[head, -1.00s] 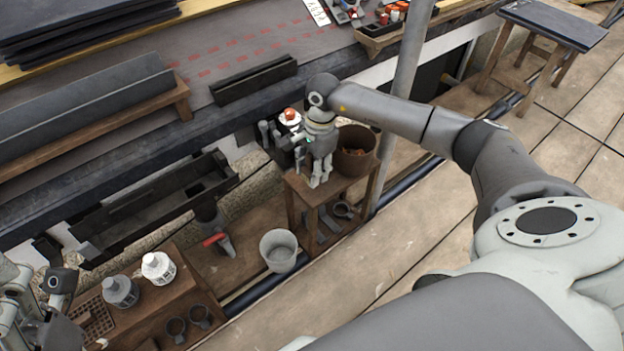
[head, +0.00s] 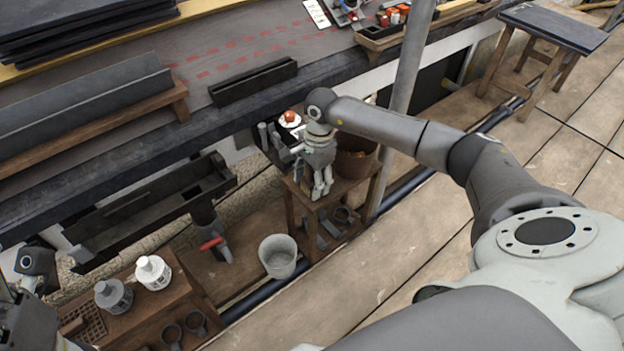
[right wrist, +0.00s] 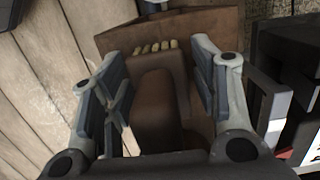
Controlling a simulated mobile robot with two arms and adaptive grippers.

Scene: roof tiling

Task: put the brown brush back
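In the right wrist view a brown, rounded block (right wrist: 155,105), which looks like the brown brush, lies between the fingers of my right gripper (right wrist: 163,95). The fingers stand apart, with a gap showing on each side of the block. A row of pale tufts (right wrist: 155,47) shows beyond it; I cannot tell whether they belong to it. In the head view my right gripper (head: 321,188) points down over a small wooden stand (head: 304,205), and no brush can be made out there. Of my left arm only a part shows at the lower left edge; its fingertips cannot be made out.
A grey pail (head: 278,258) is on the floor in front. A metal pole (head: 408,85) rises to the right.

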